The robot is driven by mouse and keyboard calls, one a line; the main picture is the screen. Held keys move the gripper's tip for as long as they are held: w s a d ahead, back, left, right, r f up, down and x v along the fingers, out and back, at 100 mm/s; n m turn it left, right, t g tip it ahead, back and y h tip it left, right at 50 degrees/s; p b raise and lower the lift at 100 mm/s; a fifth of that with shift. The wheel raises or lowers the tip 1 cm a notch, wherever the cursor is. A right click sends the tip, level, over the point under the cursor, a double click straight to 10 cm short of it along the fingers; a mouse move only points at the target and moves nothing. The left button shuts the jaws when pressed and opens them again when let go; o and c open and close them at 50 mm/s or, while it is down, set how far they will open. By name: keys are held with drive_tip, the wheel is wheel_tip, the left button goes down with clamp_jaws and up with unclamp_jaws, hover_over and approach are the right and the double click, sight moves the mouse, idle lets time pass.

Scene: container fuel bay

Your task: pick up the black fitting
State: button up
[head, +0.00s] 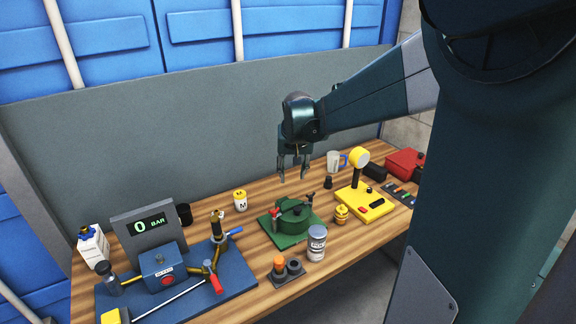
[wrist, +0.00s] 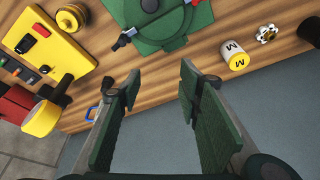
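A small black fitting-like piece (head: 328,182) stands on the wooden bench near the mug, behind the green plate, in the head view. I take it as the black fitting, though its shape is too small to tell well.
The green plate with its round vessel (head: 292,213) stands in front of my gripper. A yellow device (head: 368,208), a mug (head: 334,161) and a red case (head: 404,162) stand right. A grey wall stands behind.

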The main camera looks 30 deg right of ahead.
drive_tip(key=w+d+f+m+g+p, duration=0.1)
drive_tip(key=w+d+f+p, duration=0.15)
drive_tip(key=d, duration=0.45)
drive_tip(key=w+d+f+m+p, duration=0.1)
drive_tip(key=w+d+p, duration=0.15)
drive_tip(key=d, duration=0.35)
drive_tip(key=m+g+p, duration=0.1)
drive_tip(key=m+p, duration=0.1)
drive_tip(key=p, duration=0.2)
hover_over(329, 177)
drive_tip(key=s, duration=0.1)
drive_tip(key=shift+s+a+f, duration=0.1)
drive_tip(key=shift+a+f, duration=0.1)
drive_tip(key=shift+f, duration=1.35)
drive_tip(key=shift+a+f, duration=0.2)
drive_tip(key=shift+f, duration=1.35)
drive_tip(key=shift+d+f, duration=0.15)
drive_tip(key=shift+f, duration=1.1)
drive_tip(key=shift+f, duration=0.1)
drive_tip(key=shift+w+d+f, duration=0.1)
drive_tip(key=shift+w+f, duration=0.1)
drive_tip(key=shift+f, duration=0.65)
drive_tip(key=shift+w+d+f, duration=0.1)
drive_tip(key=shift+w+f, duration=0.05)
drive_tip(key=shift+f, duration=0.65)
drive_tip(key=shift+w+f, duration=0.2)
drive_tip(key=shift+f, duration=0.65)
